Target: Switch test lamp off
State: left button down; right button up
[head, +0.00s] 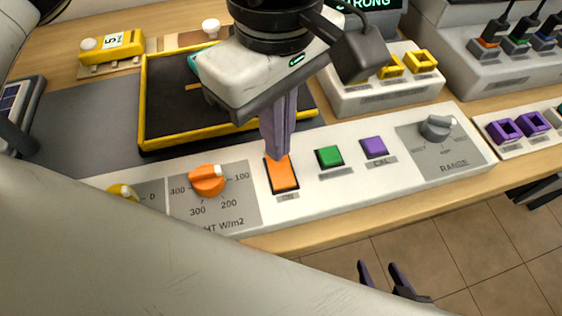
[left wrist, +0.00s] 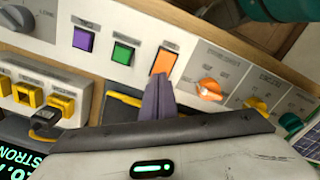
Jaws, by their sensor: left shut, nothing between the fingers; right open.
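An orange rectangular button (head: 282,174) sits on the white control panel (head: 340,196), between an orange knob and a green button. It also shows in the left wrist view (left wrist: 164,62). My left gripper (head: 281,152) points down with its purple fingers shut and empty; the tips are at the orange button's upper edge. In the left wrist view the fingertips (left wrist: 159,78) overlap the button's lower edge; I cannot tell if they touch it. My right gripper (head: 384,274) is open and low in front of the bench, over the floor. No lit lamp is clearly visible.
Beside the button are the orange knob (head: 208,181), green button (head: 329,157), purple button (head: 374,147) and grey range knob (head: 436,128). A yellow-rimmed dark tray (head: 147,110) lies behind the panel. A white box with yellow sockets (head: 386,92) stands behind right. The tiled floor is clear.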

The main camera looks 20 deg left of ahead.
pick_arm(q)
jog(key=shift+f+b, duration=0.85)
dwell(0.3)
jog(key=shift+r, duration=0.1)
jog(key=shift+r+p, duration=1.85)
jog(key=shift+r, duration=1.6)
